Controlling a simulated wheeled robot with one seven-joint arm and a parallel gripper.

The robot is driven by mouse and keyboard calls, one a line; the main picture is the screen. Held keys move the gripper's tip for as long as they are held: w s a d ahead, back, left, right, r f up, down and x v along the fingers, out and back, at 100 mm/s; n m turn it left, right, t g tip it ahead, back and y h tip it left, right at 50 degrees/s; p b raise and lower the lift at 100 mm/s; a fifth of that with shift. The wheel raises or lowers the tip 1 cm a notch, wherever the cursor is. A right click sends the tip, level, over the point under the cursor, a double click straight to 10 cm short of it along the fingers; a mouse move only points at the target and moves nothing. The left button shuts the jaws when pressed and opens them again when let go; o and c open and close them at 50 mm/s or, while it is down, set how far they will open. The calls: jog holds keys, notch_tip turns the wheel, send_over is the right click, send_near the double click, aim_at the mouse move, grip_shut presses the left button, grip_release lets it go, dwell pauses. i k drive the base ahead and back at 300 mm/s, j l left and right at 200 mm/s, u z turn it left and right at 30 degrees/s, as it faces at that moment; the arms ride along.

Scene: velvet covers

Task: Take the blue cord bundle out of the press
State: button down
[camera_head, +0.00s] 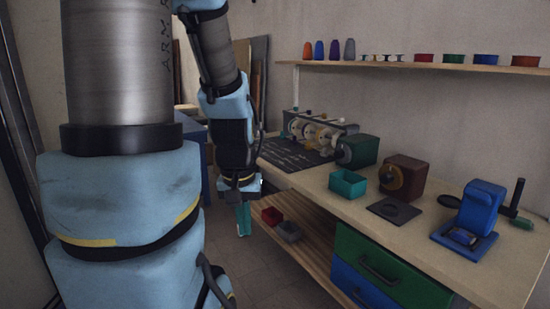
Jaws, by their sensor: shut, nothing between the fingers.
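A blue press (479,212) stands at the right end of the workbench, its flat base towards the front edge. A small dark and pale shape sits low in the press; I cannot tell whether it is the blue cord bundle. No separate cord bundle can be made out. My gripper (244,220) hangs left of the bench's front edge, pointing down, with teal fingers. It is shut with nothing in it. It is well apart from the press, with much of the bench between them.
A dark lever (516,198) stands beside the press. Red and grey bins sit on the lower shelf. Spools and bowls line the wall shelf (430,67).

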aim_at(459, 235)
jog(key=l+u, duration=0.1)
jog(key=u, duration=0.35)
jog(key=k+l+u, duration=0.35)
jog(key=l, duration=0.2)
jog(key=k+l+u, duration=0.35)
jog(key=k+l, duration=0.15)
jog(key=l, duration=0.15)
jog(key=k+l, duration=0.2)
jog(key=l, duration=0.15)
jog(key=k+l, duration=0.15)
jog(key=l, duration=0.15)
